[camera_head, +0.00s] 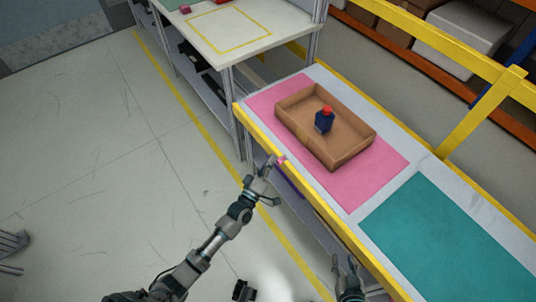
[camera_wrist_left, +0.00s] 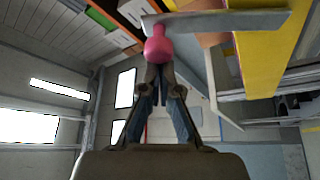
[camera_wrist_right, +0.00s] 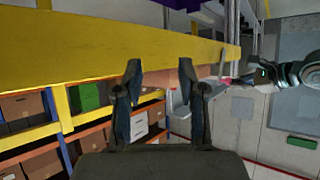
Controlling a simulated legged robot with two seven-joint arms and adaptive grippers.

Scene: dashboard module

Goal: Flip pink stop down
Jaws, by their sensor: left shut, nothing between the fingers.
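The pink stop (camera_head: 281,159) is a small rounded knob at the yellow edge of the near table. In the left wrist view the pink stop (camera_wrist_left: 158,50) sits at the end of a grey bar (camera_wrist_left: 215,20), just beyond my fingertips. My left gripper (camera_head: 268,164) is shut and empty, its tips (camera_wrist_left: 154,74) at or very near the knob; I cannot tell whether they touch. My right gripper (camera_head: 347,264) is lower down by the table edge. In the right wrist view its fingers (camera_wrist_right: 160,72) are apart with nothing between them.
A brown open box (camera_head: 352,152) holding a dark blue bottle with a red top (camera_head: 324,120) stands on the pink mat (camera_head: 366,192). A teal mat (camera_head: 450,240) lies to the right. A yellow rail (camera_head: 310,195) runs along the table's edge.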

